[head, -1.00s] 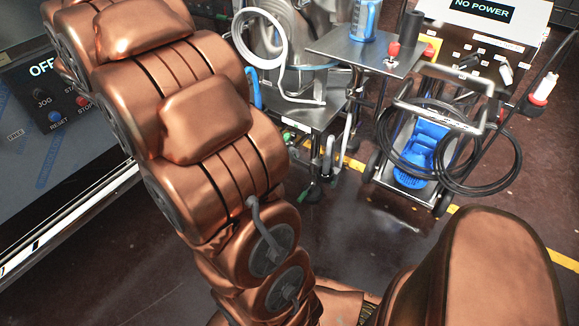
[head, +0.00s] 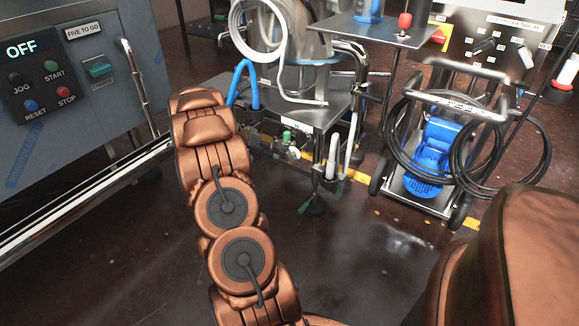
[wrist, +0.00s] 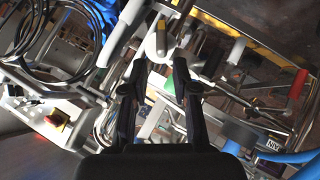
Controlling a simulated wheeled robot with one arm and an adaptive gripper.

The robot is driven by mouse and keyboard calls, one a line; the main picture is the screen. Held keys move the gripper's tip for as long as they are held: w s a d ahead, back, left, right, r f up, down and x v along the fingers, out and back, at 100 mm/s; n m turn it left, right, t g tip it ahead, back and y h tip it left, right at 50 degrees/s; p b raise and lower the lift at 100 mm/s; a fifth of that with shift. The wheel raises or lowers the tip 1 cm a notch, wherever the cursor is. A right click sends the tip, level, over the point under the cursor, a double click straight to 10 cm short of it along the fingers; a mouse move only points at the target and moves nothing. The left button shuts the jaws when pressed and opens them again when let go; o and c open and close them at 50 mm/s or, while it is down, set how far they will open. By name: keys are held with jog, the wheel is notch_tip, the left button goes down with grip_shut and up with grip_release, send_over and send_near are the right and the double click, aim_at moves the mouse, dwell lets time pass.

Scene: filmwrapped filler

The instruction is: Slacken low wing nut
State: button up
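My gripper (wrist: 160,66) shows in the wrist view with its two black fingers apart and nothing clearly held between them. Just beyond the fingertips are pale pipe and metal fittings of the filler. A rounded grey-white part (wrist: 161,40) shows in the gap between the fingertips. I cannot pick out the low wing nut with certainty in either view. In the head view the filler's steel frame (head: 322,118) stands beyond my arm, with pipes and small green-handled fittings (head: 288,137) under its deck. My gripper is hidden behind my arm there.
A control cabinet (head: 70,95) with a rail stands at the left. A blue pump on a wheeled cart (head: 431,158) with coiled black hoses stands right of the filler. A blue hose (head: 240,78) curves at the filler's left side. The dark floor (head: 370,265) in front is clear.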

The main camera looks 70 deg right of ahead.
aim_at(286, 155)
jog(key=x, duration=0.2)
jog(key=shift+d+f, duration=0.25)
jog(key=b+x, duration=0.2)
jog(key=x, duration=0.5)
jog(key=shift+s, duration=0.1)
jog(key=shift+d, duration=0.1)
grip_shut()
